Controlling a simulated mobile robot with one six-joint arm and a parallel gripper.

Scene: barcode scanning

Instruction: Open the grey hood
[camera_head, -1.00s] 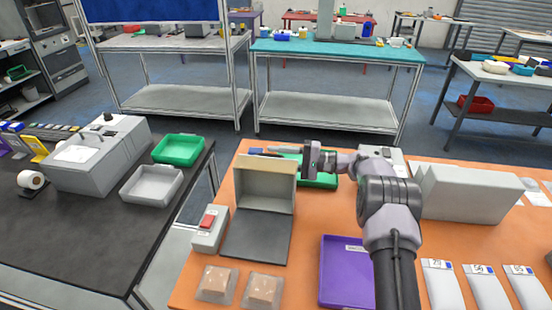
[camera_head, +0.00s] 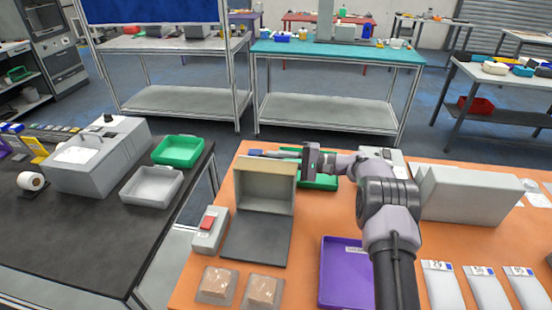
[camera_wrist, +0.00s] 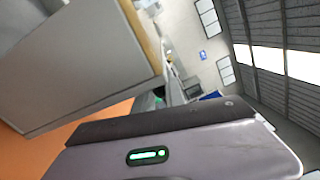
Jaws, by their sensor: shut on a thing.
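The grey hood (camera_head: 267,192) stands raised on the orange table, its open inside facing the camera and a beige strip along its top edge. A dark flat plate (camera_head: 256,242) lies in front of it. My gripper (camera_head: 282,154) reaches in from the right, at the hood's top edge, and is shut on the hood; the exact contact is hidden. In the wrist view, the hood's grey panel (camera_wrist: 80,70) with its beige edge fills the left side, close to my gripper body. The fingertips do not show there.
A grey box with a red button (camera_head: 208,231) stands left of the plate. Two wrapped packages (camera_head: 216,284) lie in front.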

